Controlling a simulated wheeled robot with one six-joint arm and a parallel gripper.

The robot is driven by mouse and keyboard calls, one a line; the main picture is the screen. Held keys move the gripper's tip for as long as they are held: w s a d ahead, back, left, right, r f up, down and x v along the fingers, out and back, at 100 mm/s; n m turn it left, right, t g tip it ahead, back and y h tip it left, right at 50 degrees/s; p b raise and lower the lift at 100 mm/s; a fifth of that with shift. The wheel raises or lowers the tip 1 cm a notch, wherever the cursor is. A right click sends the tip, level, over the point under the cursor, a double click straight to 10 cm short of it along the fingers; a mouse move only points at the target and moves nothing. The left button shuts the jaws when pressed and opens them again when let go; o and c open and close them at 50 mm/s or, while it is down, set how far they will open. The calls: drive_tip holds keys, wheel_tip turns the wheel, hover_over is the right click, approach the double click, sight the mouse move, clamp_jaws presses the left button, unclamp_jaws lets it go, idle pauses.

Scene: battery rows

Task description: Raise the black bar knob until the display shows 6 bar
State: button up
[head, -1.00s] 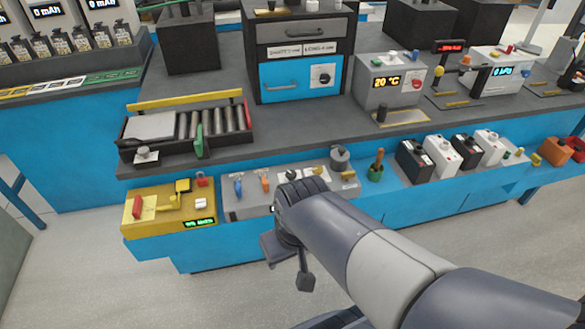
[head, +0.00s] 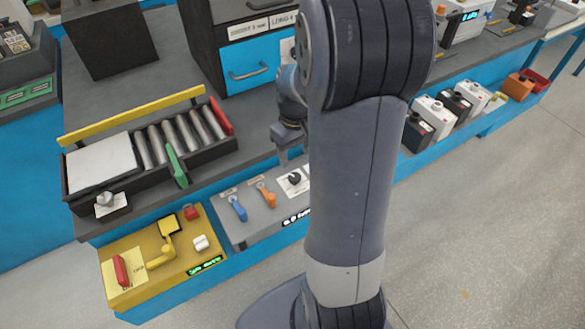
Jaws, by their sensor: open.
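The black knob (head: 294,179) sits on a white plate on the grey panel (head: 253,228), just left of my arm in the head view. A small dark display (head: 296,217) with pale characters is on the panel's front edge. My arm hides its right part, and I cannot read its value. My gripper (head: 283,157) hangs above and slightly behind the knob, apart from it. It is open and empty, seen small and partly behind my arm.
A blue lever (head: 238,209) and an orange lever (head: 266,195) stand left of the knob. A yellow panel (head: 160,255) is further left, and a roller conveyor (head: 105,190) lies behind. My arm hides the panel's right side.

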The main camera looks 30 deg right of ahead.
sight(294, 176)
wheel_tip(294, 176, down, 9)
drive_tip(key=shift+a, duration=0.1)
drive_tip(key=shift+c, duration=0.3)
drive_tip(key=c, duration=0.9)
